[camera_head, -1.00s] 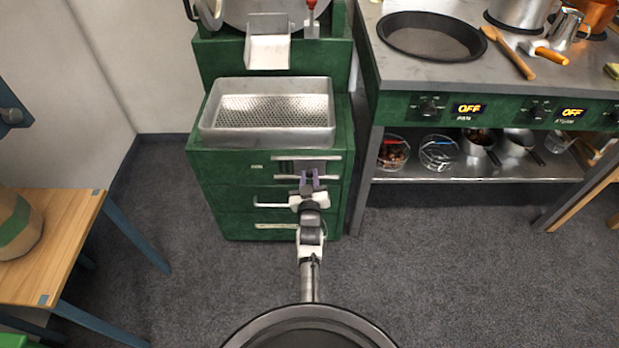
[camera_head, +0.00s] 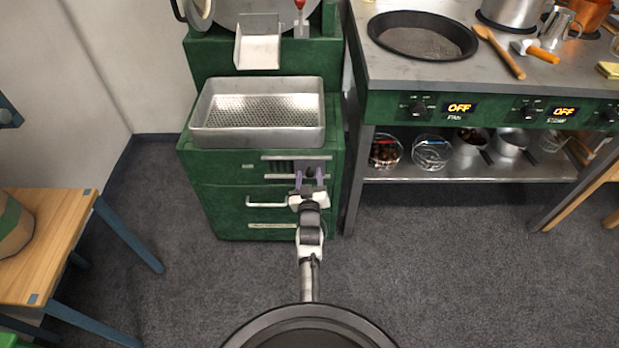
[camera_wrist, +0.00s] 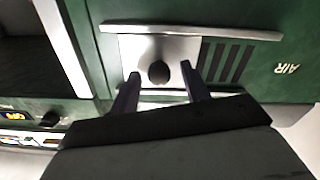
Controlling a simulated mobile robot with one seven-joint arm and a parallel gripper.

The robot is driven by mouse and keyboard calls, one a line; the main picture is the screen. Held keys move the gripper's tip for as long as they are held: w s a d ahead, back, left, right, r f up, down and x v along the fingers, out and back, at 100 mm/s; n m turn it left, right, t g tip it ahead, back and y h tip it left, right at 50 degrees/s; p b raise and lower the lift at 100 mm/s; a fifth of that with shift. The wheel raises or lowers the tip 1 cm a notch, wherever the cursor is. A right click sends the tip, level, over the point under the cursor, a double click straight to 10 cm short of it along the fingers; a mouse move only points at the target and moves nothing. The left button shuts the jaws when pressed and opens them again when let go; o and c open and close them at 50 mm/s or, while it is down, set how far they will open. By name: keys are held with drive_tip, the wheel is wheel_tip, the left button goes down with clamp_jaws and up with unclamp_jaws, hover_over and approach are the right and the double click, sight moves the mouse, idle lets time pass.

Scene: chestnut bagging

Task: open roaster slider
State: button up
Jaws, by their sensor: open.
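The green roaster (camera_head: 222,170) stands ahead of me. Its slider, a metal plate (camera_wrist: 134,48) with a dark round knob (camera_wrist: 158,72), sits between two pale rails in the wrist view, beside dark vent slots and the word AIR. My gripper (camera_head: 310,176) is at the right part of the rails in the head view and hides much of the slider there. In the wrist view my gripper (camera_wrist: 160,73) is open, with one purple finger on each side of the knob. No clear contact with the knob shows.
A metal cooling tray (camera_head: 204,133) sits on the roaster above the slider. A white handle (camera_head: 264,204) is below the rails. The stove counter (camera_head: 395,72) stands close on the right, and a wooden table (camera_head: 62,232) on the left. Grey floor between is clear.

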drive_tip(key=shift+s+r+p, duration=0.25)
drive_tip(key=shift+s+p, duration=0.25)
drive_tip(key=shift+p, duration=0.5)
drive_tip(key=s+p, duration=0.7)
drive_tip(key=s, duration=0.5)
drive_tip(key=shift+s+f, duration=0.25)
drive_tip(key=shift+s, duration=0.15)
